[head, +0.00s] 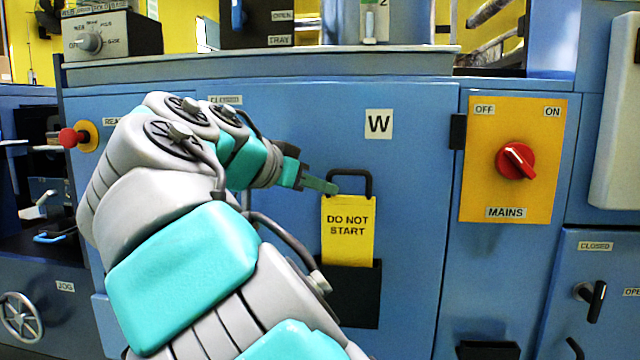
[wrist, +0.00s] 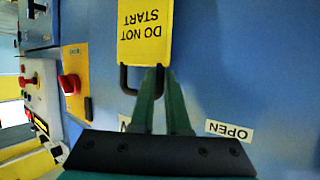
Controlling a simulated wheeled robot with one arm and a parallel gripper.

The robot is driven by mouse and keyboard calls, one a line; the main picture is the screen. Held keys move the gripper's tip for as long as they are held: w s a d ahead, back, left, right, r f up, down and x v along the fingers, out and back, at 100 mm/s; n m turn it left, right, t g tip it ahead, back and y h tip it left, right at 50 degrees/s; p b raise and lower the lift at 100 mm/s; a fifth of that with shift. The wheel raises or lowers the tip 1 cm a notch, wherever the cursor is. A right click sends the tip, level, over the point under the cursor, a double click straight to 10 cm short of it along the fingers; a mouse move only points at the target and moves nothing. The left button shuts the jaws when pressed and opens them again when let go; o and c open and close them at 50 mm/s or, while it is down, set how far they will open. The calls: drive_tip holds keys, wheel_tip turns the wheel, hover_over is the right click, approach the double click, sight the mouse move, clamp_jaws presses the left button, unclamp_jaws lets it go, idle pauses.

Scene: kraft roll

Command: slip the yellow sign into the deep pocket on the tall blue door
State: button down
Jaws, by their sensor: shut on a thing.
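The yellow sign (head: 348,235) reads DO NOT START and has a black loop handle (head: 350,176) on top. My gripper (head: 325,186) is shut on the handle. In the wrist view the sign (wrist: 145,32) appears upside down, with its handle (wrist: 128,84) at my fingertips (wrist: 160,75). The sign hangs upright in front of the tall blue door (head: 410,230), marked W. The black pocket (head: 360,305) is low on this door. The sign's lower edge meets the pocket's top in the head view; I cannot tell whether it is inside or in front. The pocket's left side is hidden by my arm.
Right of the door is a yellow MAINS panel (head: 485,185) with a red rotary switch (head: 515,161). A red knob (head: 72,138) sticks out at the left. A ledge (head: 260,65) runs above the door. A smaller door with a black handle (head: 592,295) is at lower right.

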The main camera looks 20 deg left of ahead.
sight(327, 243)
drive_tip(key=shift+f+b, duration=2.4)
drive_tip(key=shift+f, duration=1.45)
drive_tip(key=shift+f+b, duration=0.75)
drive_tip(key=shift+b, duration=0.05)
drive_tip(key=shift+f+b, duration=0.45)
drive_tip(key=shift+b, duration=0.05)
drive_tip(key=c, duration=0.8)
unclamp_jaws()
drive_tip(key=v, duration=0.8)
drive_tip(key=shift+p, duration=0.3)
drive_tip(key=shift+w, duration=0.1)
